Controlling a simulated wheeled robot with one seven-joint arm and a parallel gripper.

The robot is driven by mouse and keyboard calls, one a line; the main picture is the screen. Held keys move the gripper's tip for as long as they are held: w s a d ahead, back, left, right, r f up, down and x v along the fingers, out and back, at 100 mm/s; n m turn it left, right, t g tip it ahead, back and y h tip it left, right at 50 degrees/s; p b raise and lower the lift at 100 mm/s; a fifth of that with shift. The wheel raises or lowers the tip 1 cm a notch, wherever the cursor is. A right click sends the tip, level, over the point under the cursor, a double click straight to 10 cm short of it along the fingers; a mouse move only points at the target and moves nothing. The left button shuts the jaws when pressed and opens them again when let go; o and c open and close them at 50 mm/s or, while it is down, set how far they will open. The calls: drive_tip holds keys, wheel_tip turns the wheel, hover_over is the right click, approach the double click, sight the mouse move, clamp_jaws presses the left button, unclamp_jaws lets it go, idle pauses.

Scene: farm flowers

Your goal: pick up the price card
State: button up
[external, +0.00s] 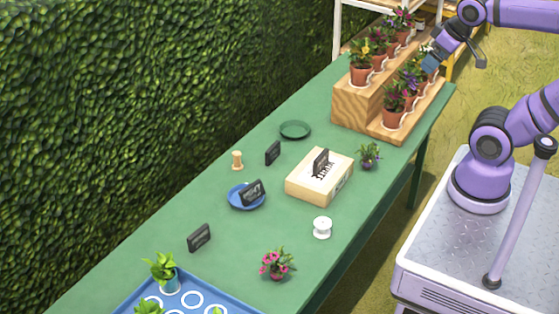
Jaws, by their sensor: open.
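Several small black price cards stand on the green table. One price card (272,153) stands on the bare tabletop near the dark green dish. Another price card (199,238) stands on the tabletop nearer the blue tray. A third card (251,192) leans on a blue plate (234,202), and one more card (321,161) is on top of a pale wooden box (310,188). My gripper (431,65) is open at the upper right, by the potted flowers on the wooden stand, far from all the cards. Its fingertips are small and partly lost against the flowers.
A stepped wooden stand (353,104) holds several potted flowers at the far end. A dark green dish (295,130), a wooden spool (237,160), a white spool (322,228) and two loose plants (369,155) (277,263) are on the table. A blue tray (140,300) sits at the near end.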

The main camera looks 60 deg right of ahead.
drive_tip(key=c, duration=0.8)
drive_tip(key=shift+c, duration=0.2)
drive_tip(key=shift+w, duration=0.1)
